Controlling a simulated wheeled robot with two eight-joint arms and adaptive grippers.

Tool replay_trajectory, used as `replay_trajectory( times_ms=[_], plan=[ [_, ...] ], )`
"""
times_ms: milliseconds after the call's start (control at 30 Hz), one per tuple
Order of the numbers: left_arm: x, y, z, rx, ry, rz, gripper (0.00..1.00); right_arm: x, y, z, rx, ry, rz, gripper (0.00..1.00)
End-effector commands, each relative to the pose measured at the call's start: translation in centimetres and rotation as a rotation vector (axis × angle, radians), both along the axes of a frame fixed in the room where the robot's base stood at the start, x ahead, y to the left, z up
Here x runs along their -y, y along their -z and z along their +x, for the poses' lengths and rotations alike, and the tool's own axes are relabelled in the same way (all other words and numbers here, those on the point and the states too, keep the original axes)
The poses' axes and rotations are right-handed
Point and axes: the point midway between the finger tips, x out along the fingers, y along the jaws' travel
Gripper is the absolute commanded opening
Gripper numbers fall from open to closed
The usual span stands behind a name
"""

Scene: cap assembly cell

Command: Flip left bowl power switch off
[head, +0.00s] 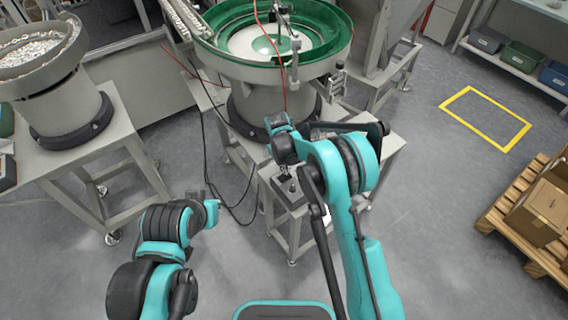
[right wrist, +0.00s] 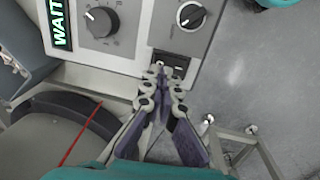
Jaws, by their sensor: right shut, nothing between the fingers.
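A grey control box (head: 290,190) sits on the front of the stand under the green bowl feeder (head: 262,75). In the right wrist view the box's panel (right wrist: 136,55) carries a black rocker power switch (right wrist: 169,63), a large dial (right wrist: 101,22), a smaller selector knob (right wrist: 190,15) and a green-lit display reading "WAIT" (right wrist: 58,22). My right gripper (right wrist: 160,70) is shut and empty, its tips at the switch's lower edge; contact cannot be told. In the head view my right wrist hides part of the box. My left arm is low at left; its gripper's fingers cannot be made out.
Another bowl feeder (head: 50,75) full of small parts stands on a bench at left. Black cables (head: 215,165) hang beside the middle stand. A pallet with cardboard boxes (head: 540,212) is at right. Open floor lies between, with a yellow floor marking (head: 487,118).

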Motion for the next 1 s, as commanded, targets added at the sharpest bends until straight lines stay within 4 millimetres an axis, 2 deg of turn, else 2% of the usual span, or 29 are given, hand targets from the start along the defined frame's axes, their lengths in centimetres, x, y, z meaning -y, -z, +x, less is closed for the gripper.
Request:
replay_trajectory(
  times_ms=[100, 533, 667, 1000],
  plan=[
    [0.0, 0.6, 0.0, 0.0, 0.0, 0.0, 0.0, 0.1, 1.2, 0.1, 0.0, 0.0, 0.0, 0.0],
    [0.0, 0.7, 0.0, 0.0, 0.0, 0.0, 0.0, 0.2, 1.6, 0.1, 0.0, 0.0, 0.0, 0.0],
    [0.0, 1.5, 0.0, 0.0, 0.0, 0.0, 0.0, 0.5, 2.6, 0.4, -0.003, 0.002, 0.005, 0.0],
    [0.0, 1.2, 0.0, 0.0, 0.0, 0.0, 0.0, 0.3, 2.3, 0.2, -0.006, 0.001, 0.007, 0.0]
  ],
)
